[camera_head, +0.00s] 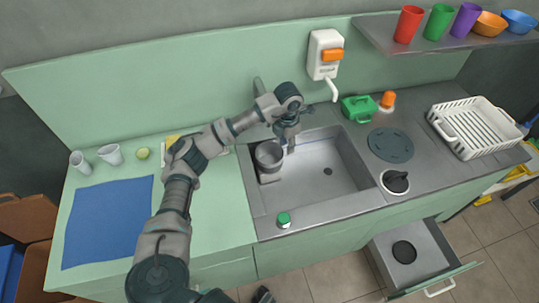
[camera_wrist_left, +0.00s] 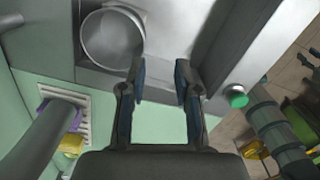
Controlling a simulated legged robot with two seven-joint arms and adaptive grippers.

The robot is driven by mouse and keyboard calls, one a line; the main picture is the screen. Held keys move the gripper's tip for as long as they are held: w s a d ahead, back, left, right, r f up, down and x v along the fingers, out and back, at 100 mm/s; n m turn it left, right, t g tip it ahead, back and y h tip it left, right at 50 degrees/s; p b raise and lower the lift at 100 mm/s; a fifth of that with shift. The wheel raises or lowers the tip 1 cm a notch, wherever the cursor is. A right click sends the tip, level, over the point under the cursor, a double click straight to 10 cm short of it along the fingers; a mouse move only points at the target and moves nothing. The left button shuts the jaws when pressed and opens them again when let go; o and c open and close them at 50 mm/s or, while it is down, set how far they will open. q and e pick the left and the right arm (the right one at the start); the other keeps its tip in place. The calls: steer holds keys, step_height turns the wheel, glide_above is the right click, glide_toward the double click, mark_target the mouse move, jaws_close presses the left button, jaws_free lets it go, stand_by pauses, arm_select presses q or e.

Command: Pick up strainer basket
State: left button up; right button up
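A round grey metal vessel, which looks like the strainer basket (camera_head: 268,157), sits at the left end of the sink (camera_head: 340,190). In the left wrist view its open round mouth (camera_wrist_left: 112,38) shows ahead and left of the fingers. My left gripper (camera_head: 289,146) hangs over the sink, just right of the vessel's upper edge in the head view. In the left wrist view my left gripper (camera_wrist_left: 160,80) has its fingers apart with nothing between them. I cannot tell its exact gap to the vessel. My right gripper is not clearly visible.
A green-capped item (camera_head: 284,219) stands on the sink's front rim. A blue mat (camera_head: 108,222) and white cups (camera_head: 111,154) are on the left counter. A white rack (camera_head: 478,127) stands right. A drawer (camera_head: 412,262) is open below. The sink's right part is clear.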

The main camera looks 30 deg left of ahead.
arm_select(q)
steer(key=a, duration=0.2)
steer(key=y+b, duration=0.1)
steer(key=b, duration=0.1)
glide_above(276, 167)
step_height(276, 167, down, 11)
step_height(276, 167, down, 4)
steer(key=shift+w+a+r, duration=0.1)
steer(key=shift+a, duration=0.05)
steer(key=shift+d+f, duration=0.35)
steer(key=shift+f, duration=0.15)
steer(key=shift+a, duration=0.25)
jaws_close()
steer(key=shift+a+f+n, duration=0.1)
steer(key=shift+a+n, duration=0.1)
steer(key=shift+n, duration=0.1)
arm_select(e)
step_height(276, 167, up, 6)
steer(key=shift+s+d+r, duration=0.15)
steer(key=shift+s+r, duration=0.05)
